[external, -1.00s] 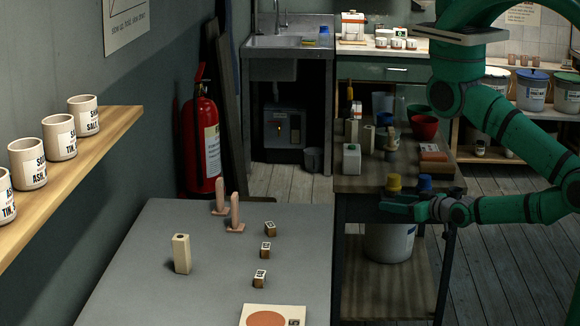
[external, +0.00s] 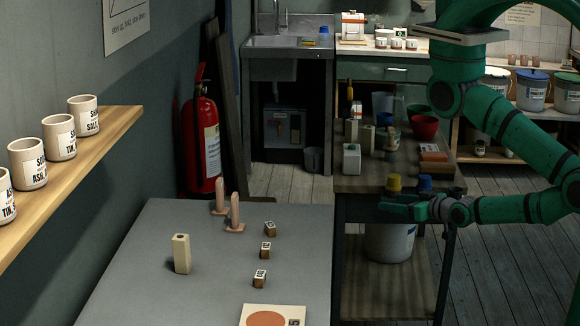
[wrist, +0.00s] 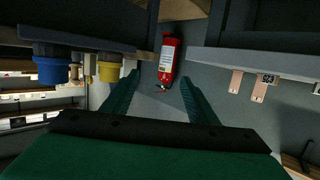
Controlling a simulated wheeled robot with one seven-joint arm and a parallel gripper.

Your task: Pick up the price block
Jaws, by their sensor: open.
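Three small wooden blocks with printed black-and-white labels stand in a row on the grey table: the far block (external: 270,229), the middle block (external: 265,250) and the near block (external: 260,279). I cannot read which one is the price block. My gripper (external: 387,203) is open and empty, to the right of the grey table and in front of the dark workbench. In the wrist view its two green fingers (wrist: 159,78) are spread, with nothing between them but the background.
The grey table (external: 140,270) also holds a tall cream block (external: 181,254), two pinkish upright pieces (external: 235,215) and a card with an orange disc (external: 285,315). A yellow-lidded jar (external: 394,183) stands close to my gripper on the workbench (external: 350,184). A red extinguisher (external: 203,140) stands behind.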

